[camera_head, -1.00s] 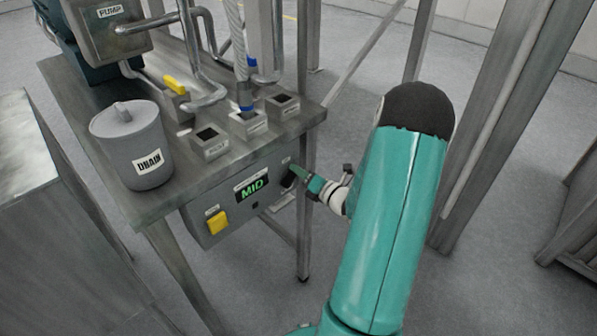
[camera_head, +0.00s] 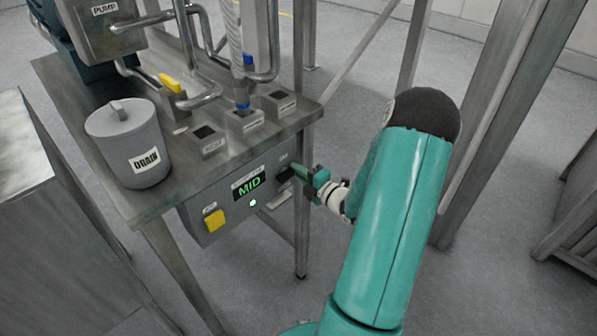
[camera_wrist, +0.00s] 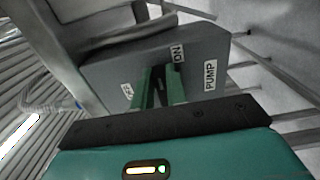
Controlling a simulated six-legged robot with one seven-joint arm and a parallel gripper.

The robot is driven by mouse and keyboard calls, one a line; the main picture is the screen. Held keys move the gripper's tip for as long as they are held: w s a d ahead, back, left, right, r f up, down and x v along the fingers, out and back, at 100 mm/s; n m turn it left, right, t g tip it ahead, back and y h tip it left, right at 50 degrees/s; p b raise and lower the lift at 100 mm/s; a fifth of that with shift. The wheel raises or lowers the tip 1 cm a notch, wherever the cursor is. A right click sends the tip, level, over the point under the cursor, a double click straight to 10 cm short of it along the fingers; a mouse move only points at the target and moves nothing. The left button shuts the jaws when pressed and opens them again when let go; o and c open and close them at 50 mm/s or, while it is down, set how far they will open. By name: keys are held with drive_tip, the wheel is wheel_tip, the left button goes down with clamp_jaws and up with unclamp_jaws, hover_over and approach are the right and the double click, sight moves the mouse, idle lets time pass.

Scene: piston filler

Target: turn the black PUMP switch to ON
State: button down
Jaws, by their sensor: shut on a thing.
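The black PUMP switch (camera_head: 284,174) is at the right end of the grey control panel (camera_head: 221,211) in the head view, mostly hidden by my fingers. My gripper (camera_head: 296,171) reaches it from the right and is shut on it. In the wrist view the green fingers of my gripper (camera_wrist: 162,88) stand on both sides of the dark switch (camera_wrist: 160,92). The ON label (camera_wrist: 178,53) is beyond the fingers, the PUMP label (camera_wrist: 210,75) to their right, and the OFF label (camera_wrist: 127,91) to their left. A round lamp (camera_head: 253,203) on the panel glows pale green. The switch's exact angle is hidden.
The panel also has a green MID display (camera_head: 249,188) and a yellow button (camera_head: 214,221). The steel table (camera_head: 150,212) above carries a grey DRAIN pot (camera_head: 129,145), pipes and small square sockets. A steel post (camera_head: 500,120) stands behind my arm.

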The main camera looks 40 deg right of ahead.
idle(0.4)
drive_tip(key=c, duration=1.4)
unclamp_jaws()
drive_tip(key=shift+s, duration=0.1)
drive_tip(key=s, duration=1.3)
drive_tip(key=shift+s+d, duration=0.15)
drive_tip(key=shift+s, duration=0.2)
